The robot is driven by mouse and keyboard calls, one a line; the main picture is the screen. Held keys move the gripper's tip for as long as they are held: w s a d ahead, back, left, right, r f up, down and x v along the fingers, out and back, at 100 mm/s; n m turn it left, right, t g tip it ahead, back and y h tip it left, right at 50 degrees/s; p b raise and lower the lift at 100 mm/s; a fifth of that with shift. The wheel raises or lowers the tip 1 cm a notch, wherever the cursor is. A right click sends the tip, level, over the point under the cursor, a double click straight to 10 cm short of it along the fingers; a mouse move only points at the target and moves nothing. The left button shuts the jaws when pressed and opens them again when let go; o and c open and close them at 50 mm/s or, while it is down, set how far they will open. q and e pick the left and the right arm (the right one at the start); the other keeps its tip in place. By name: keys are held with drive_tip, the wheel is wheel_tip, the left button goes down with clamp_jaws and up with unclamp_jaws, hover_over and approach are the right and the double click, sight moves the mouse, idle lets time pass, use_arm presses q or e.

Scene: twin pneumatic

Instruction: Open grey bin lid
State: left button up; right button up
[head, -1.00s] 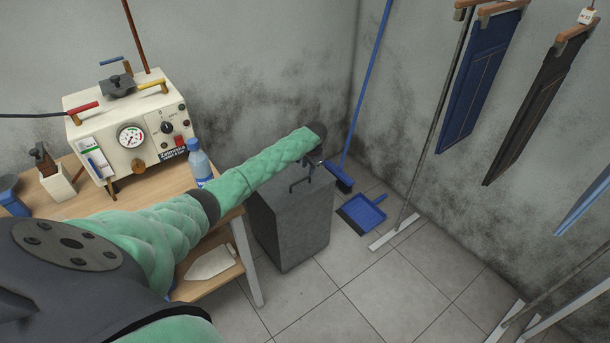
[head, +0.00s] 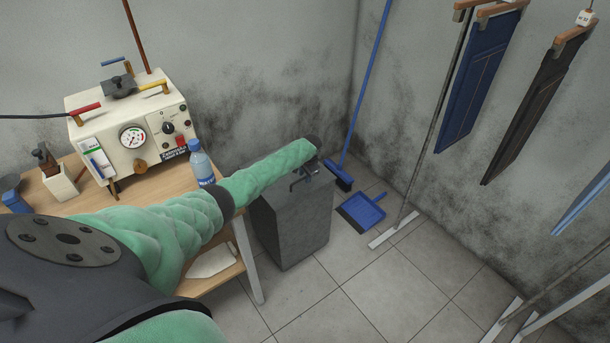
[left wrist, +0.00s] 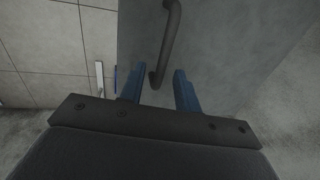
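The grey bin (head: 292,222) stands on the tiled floor beside the wooden table, and its lid looks closed. A dark bar handle (head: 303,181) rises from the lid; it also shows in the left wrist view (left wrist: 168,45). My left arm reaches over the table to the bin. My left gripper (head: 308,172) is just above the lid at the handle. In the left wrist view its two blue fingers (left wrist: 158,88) are apart, with the near end of the handle at the gap between their tips. Contact cannot be told. My right gripper is not in view.
The table (head: 145,195) holds a cream machine (head: 135,128) with a gauge, and a water bottle (head: 201,163) close to my left arm. A blue broom (head: 366,95) and dustpan (head: 362,212) are right of the bin. Open floor (head: 350,300) lies in front.

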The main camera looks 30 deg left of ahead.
use_arm(q)
clamp_jaws()
drive_tip(key=shift+r, duration=0.15)
